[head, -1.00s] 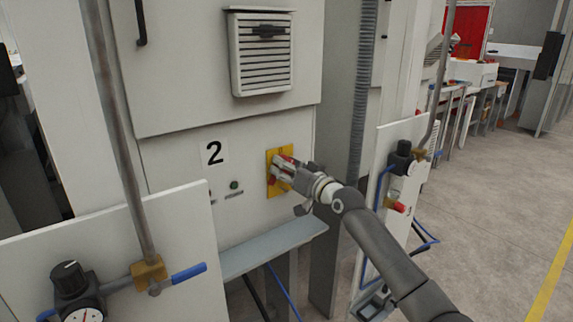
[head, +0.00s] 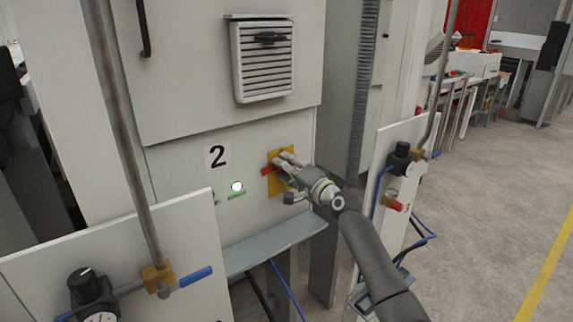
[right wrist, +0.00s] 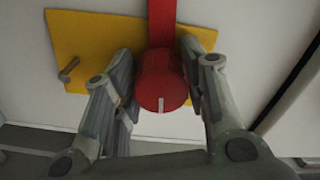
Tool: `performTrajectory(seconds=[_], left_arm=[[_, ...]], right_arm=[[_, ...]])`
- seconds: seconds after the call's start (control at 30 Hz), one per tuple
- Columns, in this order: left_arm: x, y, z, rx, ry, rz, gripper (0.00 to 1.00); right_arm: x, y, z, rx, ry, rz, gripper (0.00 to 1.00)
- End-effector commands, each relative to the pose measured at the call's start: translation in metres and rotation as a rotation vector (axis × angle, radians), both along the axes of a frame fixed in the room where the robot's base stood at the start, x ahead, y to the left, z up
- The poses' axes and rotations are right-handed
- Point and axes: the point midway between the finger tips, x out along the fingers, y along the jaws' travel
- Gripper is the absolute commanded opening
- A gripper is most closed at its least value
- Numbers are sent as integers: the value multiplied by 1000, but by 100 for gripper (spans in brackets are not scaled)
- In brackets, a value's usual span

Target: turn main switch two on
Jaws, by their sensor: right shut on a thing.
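A lamp (head: 237,187) left of the switch glows green. My right gripper (head: 284,163) is at the switch and partly hides it. In the right wrist view the red knob (right wrist: 161,82) sits between the two fingers of my right gripper (right wrist: 160,90), which is shut on it. The yellow plate (right wrist: 90,45) shows behind. My left gripper is not in view.
A grey ledge (head: 275,243) juts out below the switch. A pipe with a blue-handled valve (head: 188,277) and a gauge panel stand at the front left. Another valve panel (head: 398,190) stands right of my arm. Open floor lies at the right.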

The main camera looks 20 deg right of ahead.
Motion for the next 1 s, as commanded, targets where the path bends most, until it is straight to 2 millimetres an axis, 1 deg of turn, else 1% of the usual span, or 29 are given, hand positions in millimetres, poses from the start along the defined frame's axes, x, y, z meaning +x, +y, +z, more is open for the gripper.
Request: performTrajectory(seconds=[0.03,0.3,0.83,0.87,1.0], left_arm=[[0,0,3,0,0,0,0],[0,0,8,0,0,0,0],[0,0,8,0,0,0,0],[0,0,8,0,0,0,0],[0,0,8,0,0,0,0]], right_arm=[[0,0,1,25,11,0,16],[0,0,0,111,42,-1,16],[0,0,-1,134,51,-1,16],[0,0,-1,134,51,-1,41],[0,0,-1,133,49,0,59]])
